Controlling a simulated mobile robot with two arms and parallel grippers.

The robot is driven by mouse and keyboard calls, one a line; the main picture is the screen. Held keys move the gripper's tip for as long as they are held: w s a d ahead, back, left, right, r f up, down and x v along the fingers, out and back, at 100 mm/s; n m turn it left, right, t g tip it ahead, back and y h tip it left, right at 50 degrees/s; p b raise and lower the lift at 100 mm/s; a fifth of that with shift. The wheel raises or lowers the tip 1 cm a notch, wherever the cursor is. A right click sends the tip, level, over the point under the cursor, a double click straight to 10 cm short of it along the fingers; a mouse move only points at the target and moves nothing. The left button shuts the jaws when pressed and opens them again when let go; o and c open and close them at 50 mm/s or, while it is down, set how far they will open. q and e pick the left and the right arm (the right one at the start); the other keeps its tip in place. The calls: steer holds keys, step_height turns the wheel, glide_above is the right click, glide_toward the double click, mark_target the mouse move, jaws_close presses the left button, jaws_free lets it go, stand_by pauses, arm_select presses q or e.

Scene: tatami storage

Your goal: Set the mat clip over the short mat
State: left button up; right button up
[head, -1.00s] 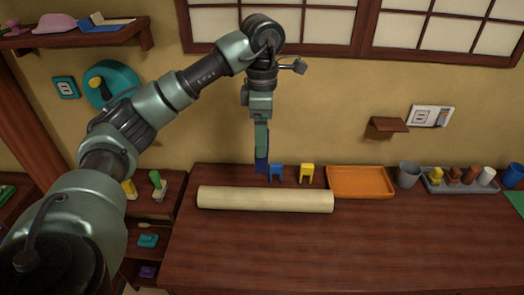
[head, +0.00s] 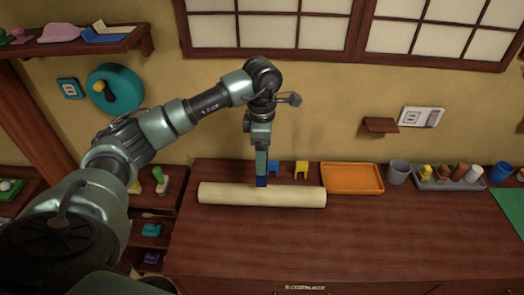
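The short mat is a cream roll (head: 225,195) lying lengthwise across the left part of the table. My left gripper (head: 261,181) points straight down over the roll's back edge, near its middle. Its tip overlaps the roll in the picture; I cannot tell whether they touch. A dark blue piece shows at the tip; I cannot tell whether it is a held clip or the fingers themselves. The fingers are seen edge-on, so their opening is hidden. A blue clip-like piece (head: 274,168) and a yellow one (head: 301,168) stand behind the roll. My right gripper is out of view.
An orange tray (head: 352,191) lies to the right of the clips. Further right are a grey cup (head: 397,172), a grey tray (head: 452,188) with several small items, and a blue cup (head: 500,172). The table's front and middle are clear. Shelves stand at the left.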

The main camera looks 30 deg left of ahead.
arm_select(q)
step_height(320, 180, down, 4)
steer(key=b, duration=0.3)
steer(key=shift+f+b, duration=0.25)
steer(key=shift+b, duration=0.1)
steer(key=shift+f, duration=0.1)
stand_by(0.7)
steer(key=shift+f, duration=0.7)
steer(key=shift+f, duration=0.15)
steer(key=shift+f, duration=0.65)
steer(key=shift+f, duration=0.1)
stand_by(0.3)
steer(key=shift+f, duration=0.7)
steer(key=shift+f, duration=0.15)
